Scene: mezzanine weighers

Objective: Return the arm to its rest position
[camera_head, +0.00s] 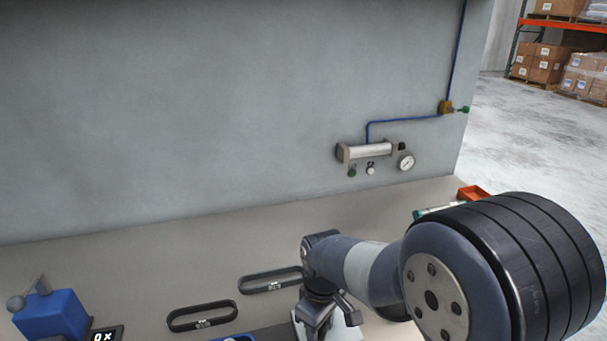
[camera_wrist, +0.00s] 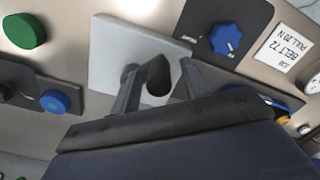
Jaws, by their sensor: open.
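My arm (camera_head: 370,265) reaches in from the right in the head view, bent down over the beige work surface. My gripper (camera_head: 328,328) points down near the bottom edge, beside a pale plate (camera_head: 347,332). In the wrist view my gripper (camera_wrist: 160,88) has its two fingers spread apart, over a light grey square plate (camera_wrist: 105,55). A dark round shape (camera_wrist: 158,78) shows between the fingers, standing at the plate; I cannot tell whether it is a post or a hole. No held object shows. The fingertips' height above the plate is unclear.
A grey wall stands behind, with a gauge (camera_head: 406,161) and a blue air line (camera_head: 400,119). Black oval frames (camera_head: 203,315) and a blue box (camera_head: 52,316) lie to the left. A red tray (camera_head: 472,193) sits behind my arm. Blue (camera_wrist: 228,38) and green (camera_wrist: 24,30) knobs surround the plate.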

